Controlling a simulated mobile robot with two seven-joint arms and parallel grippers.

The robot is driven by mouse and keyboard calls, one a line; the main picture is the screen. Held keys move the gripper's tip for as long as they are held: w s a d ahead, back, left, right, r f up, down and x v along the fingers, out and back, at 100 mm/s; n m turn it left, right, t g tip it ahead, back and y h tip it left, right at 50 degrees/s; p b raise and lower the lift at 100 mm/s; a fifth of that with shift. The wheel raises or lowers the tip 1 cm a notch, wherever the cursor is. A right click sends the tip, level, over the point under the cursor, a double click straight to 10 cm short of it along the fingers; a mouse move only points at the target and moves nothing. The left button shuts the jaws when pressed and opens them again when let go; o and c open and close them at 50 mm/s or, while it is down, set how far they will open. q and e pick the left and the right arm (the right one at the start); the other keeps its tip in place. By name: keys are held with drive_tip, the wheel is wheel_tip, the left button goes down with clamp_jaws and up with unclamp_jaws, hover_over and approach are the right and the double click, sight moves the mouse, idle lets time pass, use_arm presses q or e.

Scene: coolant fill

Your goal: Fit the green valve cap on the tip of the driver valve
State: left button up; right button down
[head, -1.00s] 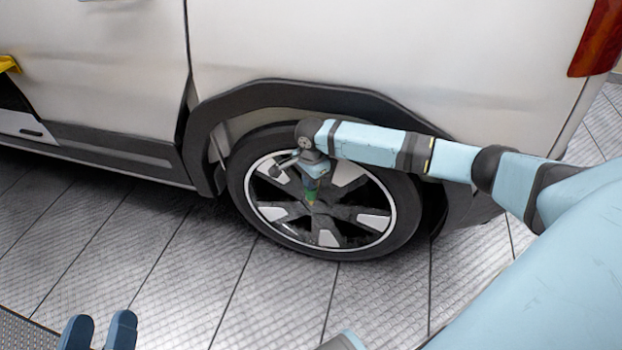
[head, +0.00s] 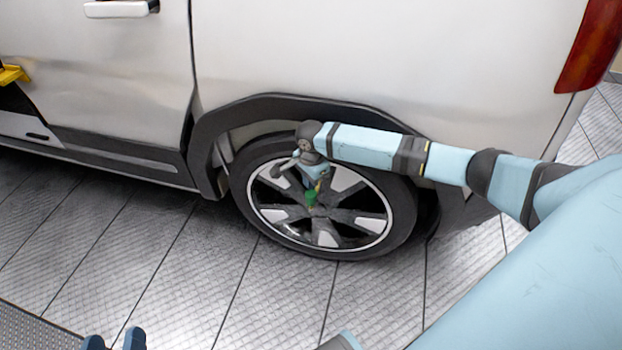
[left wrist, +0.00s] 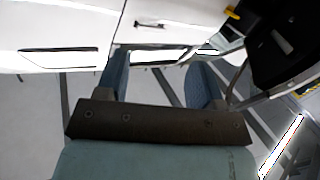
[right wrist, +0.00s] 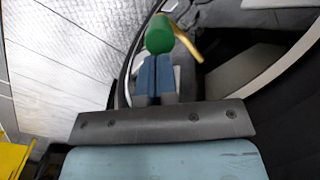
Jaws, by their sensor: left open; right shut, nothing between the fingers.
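The green valve cap (head: 311,197) is in front of the wheel in the head view. In the right wrist view the cap (right wrist: 160,34) is just past my right fingertips, and part of it is hidden behind them. The brass-coloured driver valve (right wrist: 187,42) bends up to the cap's right side; its tip is hidden by the cap, and I cannot tell how far the cap covers it. My right gripper (right wrist: 156,62) is shut and empty, its tips right by the cap. My left gripper (head: 115,340) is open and empty, low at the left; its fingers also show in the left wrist view (left wrist: 160,75).
The wheel (head: 323,248) sits under the dark arch of the white van (head: 380,50). The rim spokes and tyre are close around my right gripper. A yellow object (head: 12,74) is at the far left. The tiled floor (head: 190,270) in front is clear.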

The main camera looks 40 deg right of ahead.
sight(311, 193)
drive_tip(key=shift+r, duration=0.45)
use_arm(q)
drive_tip(key=s+a+f+g+y+p, duration=0.2)
drive_tip(key=a+f+g+p, duration=0.1)
drive_tip(key=f, duration=0.3)
drive_tip(key=shift+s+a+f+g+y+p, duration=0.2)
drive_tip(key=shift+s+f+g+y+p, duration=0.15)
drive_tip(key=shift+p, duration=0.45)
use_arm(e)
wheel_tip(311, 193, up, 13)
